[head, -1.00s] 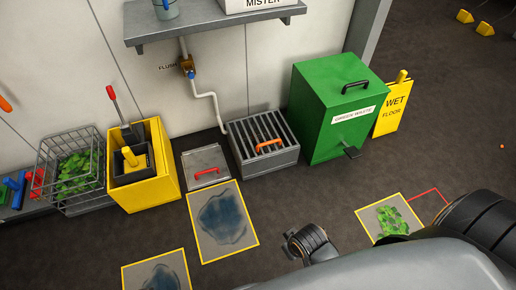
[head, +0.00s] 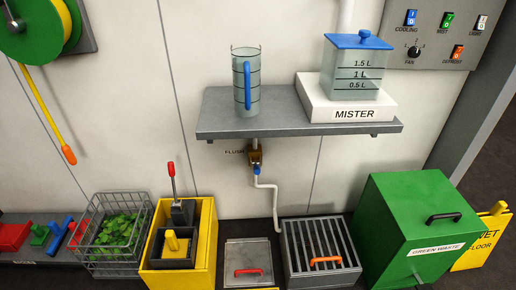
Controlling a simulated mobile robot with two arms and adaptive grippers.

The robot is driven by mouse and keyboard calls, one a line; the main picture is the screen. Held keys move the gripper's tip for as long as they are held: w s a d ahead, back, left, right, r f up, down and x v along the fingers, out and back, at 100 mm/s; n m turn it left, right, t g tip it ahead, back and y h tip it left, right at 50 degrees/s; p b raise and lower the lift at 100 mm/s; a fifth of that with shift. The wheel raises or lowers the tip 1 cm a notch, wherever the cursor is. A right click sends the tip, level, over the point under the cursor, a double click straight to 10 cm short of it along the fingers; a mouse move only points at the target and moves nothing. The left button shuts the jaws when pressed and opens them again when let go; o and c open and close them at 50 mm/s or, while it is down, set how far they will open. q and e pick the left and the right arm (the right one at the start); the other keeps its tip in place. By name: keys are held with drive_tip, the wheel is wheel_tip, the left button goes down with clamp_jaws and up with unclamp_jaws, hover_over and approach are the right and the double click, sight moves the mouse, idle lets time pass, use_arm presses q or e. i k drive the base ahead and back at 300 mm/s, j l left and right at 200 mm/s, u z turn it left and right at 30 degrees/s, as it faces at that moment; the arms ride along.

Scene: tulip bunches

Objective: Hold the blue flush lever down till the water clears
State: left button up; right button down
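The blue flush lever (head: 257,169) is small and sits at the bottom of a brass valve (head: 255,157) under the shelf, beside the FLUSH label (head: 234,152). A white pipe (head: 266,186) runs from the valve down toward the grated drain (head: 322,250), which has an orange handle (head: 325,260). I cannot tell the lever's exact position at this size. No water shows at the valve or drain. Neither of my grippers is in view.
Above the valve, a grey shelf (head: 245,123) holds a measuring jug (head: 246,82) and the mister tank (head: 355,70). A red-handled floor hatch (head: 248,255), yellow bin (head: 207,228), wire basket (head: 118,255) and green waste bin (head: 418,215) line the floor. A hose reel (head: 40,25) hangs left.

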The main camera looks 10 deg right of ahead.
sight(256, 169)
drive_tip(key=i+l, duration=0.15)
drive_tip(key=i, duration=0.2)
drive_tip(key=i+l+u, duration=0.1)
drive_tip(key=i, duration=0.3)
drive_tip(key=i+l+u, duration=0.1)
drive_tip(key=i, duration=0.25)
drive_tip(key=l, duration=0.1)
